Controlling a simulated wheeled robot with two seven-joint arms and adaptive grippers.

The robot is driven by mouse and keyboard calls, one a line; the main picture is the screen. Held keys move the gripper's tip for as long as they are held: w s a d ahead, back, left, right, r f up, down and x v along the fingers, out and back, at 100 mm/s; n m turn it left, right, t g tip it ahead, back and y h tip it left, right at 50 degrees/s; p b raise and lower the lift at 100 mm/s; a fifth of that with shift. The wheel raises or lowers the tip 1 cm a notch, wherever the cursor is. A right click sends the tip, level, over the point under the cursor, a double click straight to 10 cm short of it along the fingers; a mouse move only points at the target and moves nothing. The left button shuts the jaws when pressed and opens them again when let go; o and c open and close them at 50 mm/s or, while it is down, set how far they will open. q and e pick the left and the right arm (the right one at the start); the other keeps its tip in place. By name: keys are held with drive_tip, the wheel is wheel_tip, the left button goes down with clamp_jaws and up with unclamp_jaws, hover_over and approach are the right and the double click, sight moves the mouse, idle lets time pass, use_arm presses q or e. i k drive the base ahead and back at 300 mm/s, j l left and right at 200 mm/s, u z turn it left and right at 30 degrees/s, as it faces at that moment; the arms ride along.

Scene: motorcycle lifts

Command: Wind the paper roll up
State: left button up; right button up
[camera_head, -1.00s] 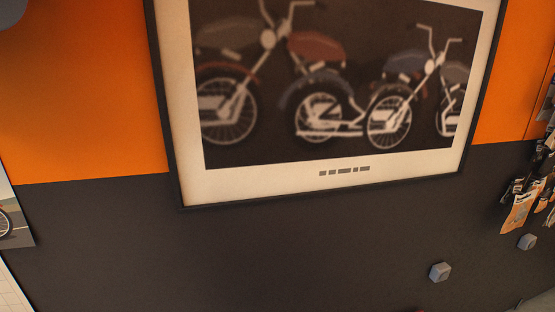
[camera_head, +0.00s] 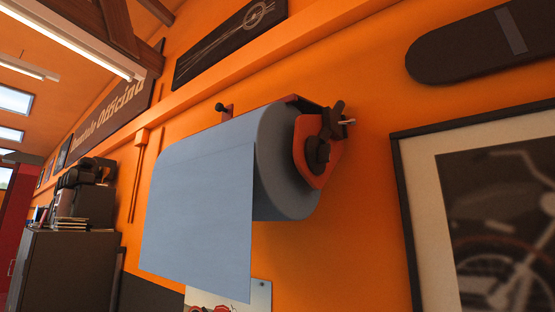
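A large blue-grey paper roll (camera_head: 287,175) hangs on the orange wall in the middle of the head view. A long sheet of its paper (camera_head: 197,212) hangs down from the roll on the left side. A red holder plate (camera_head: 325,165) covers the roll's right end. A dark knob or handle (camera_head: 333,122) sits on that end, with a light pin sticking out. Neither of my grippers shows in the view.
A framed motorcycle picture (camera_head: 400,200) hangs to the right of the roll. A dark rounded board (camera_head: 480,46) is above it. A dark grey cabinet (camera_head: 70,270) with items on top stands at the left. A small poster (camera_head: 262,294) is partly hidden below the hanging paper.

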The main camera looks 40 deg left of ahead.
sight(280, 193)
drive_tip(key=u, duration=1.2)
